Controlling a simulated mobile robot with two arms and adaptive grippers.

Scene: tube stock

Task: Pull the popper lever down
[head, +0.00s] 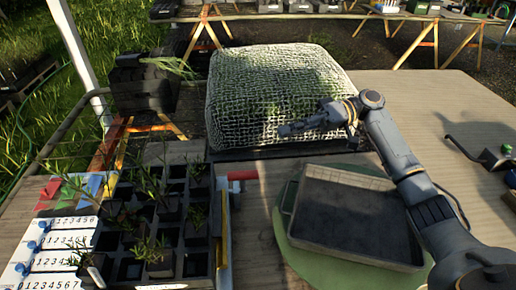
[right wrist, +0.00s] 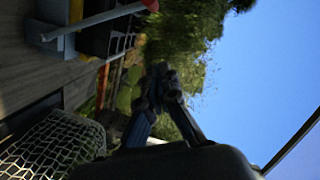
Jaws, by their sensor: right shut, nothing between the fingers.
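A lever with a red grip (head: 243,175), which looks like the popper lever, shows beside the right edge of the black cell tray (head: 183,262) holding several seedlings. In the right wrist view a pale rod with a red end (right wrist: 150,5) rises from a grey bracket at the upper left. My right gripper (head: 287,130) is shut and empty, in front of the mesh-covered block and apart from the red grip, to its upper right. Its closed fingers also show in the right wrist view (right wrist: 160,72). My left gripper is not in view.
A mesh-covered block (head: 270,75) stands at the back middle. A dark shallow tray (head: 350,255) lies on a green mat (head: 302,262). Numbered white strips (head: 45,265) lie at the left. A black lever-like tool (head: 468,152) is at the right. Bare tabletop lies at the back right.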

